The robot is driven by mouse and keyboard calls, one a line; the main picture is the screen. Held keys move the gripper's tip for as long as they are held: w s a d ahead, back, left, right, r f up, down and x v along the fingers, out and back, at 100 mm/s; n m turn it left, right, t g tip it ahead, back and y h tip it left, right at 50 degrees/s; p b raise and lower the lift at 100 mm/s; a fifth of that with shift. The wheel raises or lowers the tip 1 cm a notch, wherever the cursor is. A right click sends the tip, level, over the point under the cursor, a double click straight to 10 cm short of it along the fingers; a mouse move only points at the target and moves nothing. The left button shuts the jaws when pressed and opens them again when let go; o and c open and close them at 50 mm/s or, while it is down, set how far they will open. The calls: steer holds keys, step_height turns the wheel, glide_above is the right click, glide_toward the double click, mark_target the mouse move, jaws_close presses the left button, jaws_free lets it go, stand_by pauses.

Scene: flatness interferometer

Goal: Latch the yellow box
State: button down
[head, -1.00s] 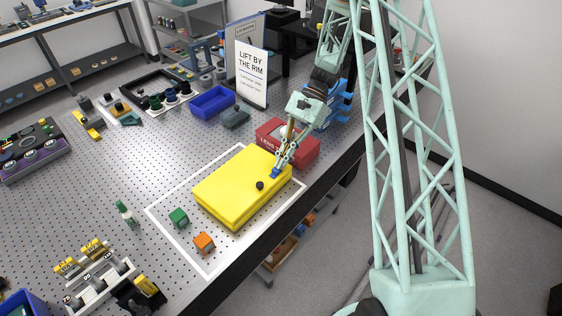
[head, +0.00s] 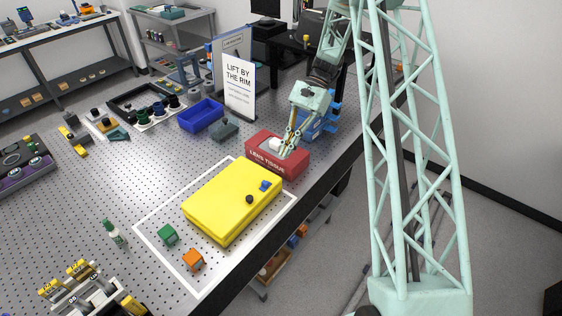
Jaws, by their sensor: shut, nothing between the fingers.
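The yellow box (head: 228,204) lies with its lid down inside a white outlined rectangle on the perforated bench. A black knob (head: 249,199) and a small blue piece (head: 265,186) sit on its top, toward the right side. I cannot tell from here whether the blue piece is a latch or whether it is fastened. My gripper (head: 285,152) is shut and empty. In the picture it is beyond the yellow box, over the red lens tissue box (head: 262,160), and apart from the yellow box.
A green block (head: 168,235) and an orange block (head: 193,260) stand at the yellow box's near side. A blue bin (head: 201,114) and an upright sign (head: 240,88) stand farther back. The bench's edge runs along the right.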

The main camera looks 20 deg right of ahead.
steer(key=shift+v, duration=1.7)
steer(key=s+a+r+n+t+h+b, duration=0.25)
steer(key=s+a+r, duration=0.25)
steer(key=s+r, duration=0.5)
steer(key=s+a+r+n+t+h+b, duration=0.1)
steer(key=s+a+r+n+h+b, duration=0.3)
steer(key=s+r, duration=0.5)
steer(key=s+a+r+n+t+b, duration=0.1)
steer(key=s+a+n+t+b, duration=0.1)
steer(key=s, duration=0.9)
steer(key=s+a+r+n+t+h+b, duration=0.1)
steer(key=s+a+n+t+b, duration=0.1)
steer(key=s, duration=1)
steer(key=shift+s+r+n+t+b, duration=0.2)
steer(key=shift+r+n+t+b, duration=0.2)
steer(key=shift+n, duration=0.35)
